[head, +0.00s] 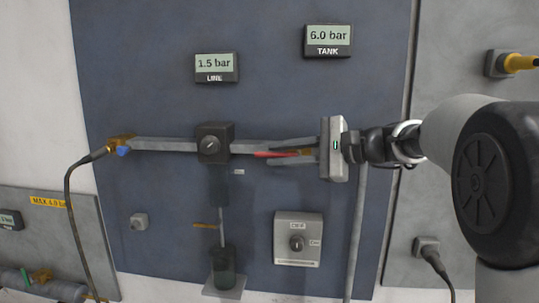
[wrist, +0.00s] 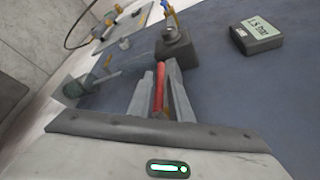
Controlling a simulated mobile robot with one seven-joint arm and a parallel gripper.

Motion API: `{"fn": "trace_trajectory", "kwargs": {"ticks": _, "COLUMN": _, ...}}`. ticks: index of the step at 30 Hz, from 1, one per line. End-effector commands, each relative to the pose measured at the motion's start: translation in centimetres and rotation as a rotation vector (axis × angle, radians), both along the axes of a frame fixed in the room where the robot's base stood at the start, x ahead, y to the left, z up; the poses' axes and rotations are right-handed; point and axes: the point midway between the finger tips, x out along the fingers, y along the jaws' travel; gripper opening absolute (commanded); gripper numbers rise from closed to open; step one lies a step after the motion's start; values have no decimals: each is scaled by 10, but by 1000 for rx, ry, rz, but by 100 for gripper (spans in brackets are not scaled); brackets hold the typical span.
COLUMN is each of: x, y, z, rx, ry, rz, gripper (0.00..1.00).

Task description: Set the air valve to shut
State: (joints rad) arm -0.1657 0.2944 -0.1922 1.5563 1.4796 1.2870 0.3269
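The air valve's red lever (head: 276,154) lies nearly level along the grey pipe, to the right of the dark block. A brass-coloured part (head: 303,152) shows at its right end. My gripper (head: 268,153) reaches in from the right, with one finger above the lever and one below. In the wrist view the red lever (wrist: 160,86) lies between the two fingertips (wrist: 161,72). The fingers look open around it with narrow gaps; firm contact is not visible. The fingers and gripper body hide the valve body.
A dark block with a knob (head: 213,143) sits left of the fingertips on the pipe (head: 165,144). The LINE display (head: 216,68) reads 1.5 bar and the TANK display (head: 328,41) reads 6.0 bar. A grey knob box (head: 298,239) is below my gripper. A black hose (head: 68,200) hangs left.

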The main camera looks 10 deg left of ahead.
Motion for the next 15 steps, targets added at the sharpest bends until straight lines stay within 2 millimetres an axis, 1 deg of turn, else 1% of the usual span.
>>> {"fn": "trace_trajectory", "kwargs": {"ticks": 1, "x": 2, "y": 9, "z": -1, "rx": 0, "ry": -1, "rz": 2, "gripper": 18}}
{"fn": "trace_trajectory", "kwargs": {"ticks": 6, "x": 7, "y": 25, "z": -5, "rx": 0, "ry": -1, "rz": 1, "gripper": 18}}
{"fn": "trace_trajectory", "kwargs": {"ticks": 10, "x": 8, "y": 30, "z": -6, "rx": 0, "ry": -1, "rz": 0, "gripper": 18}}
{"fn": "trace_trajectory", "kwargs": {"ticks": 15, "x": 9, "y": 30, "z": -6, "rx": 0, "ry": -1, "rz": -1, "gripper": 18}}
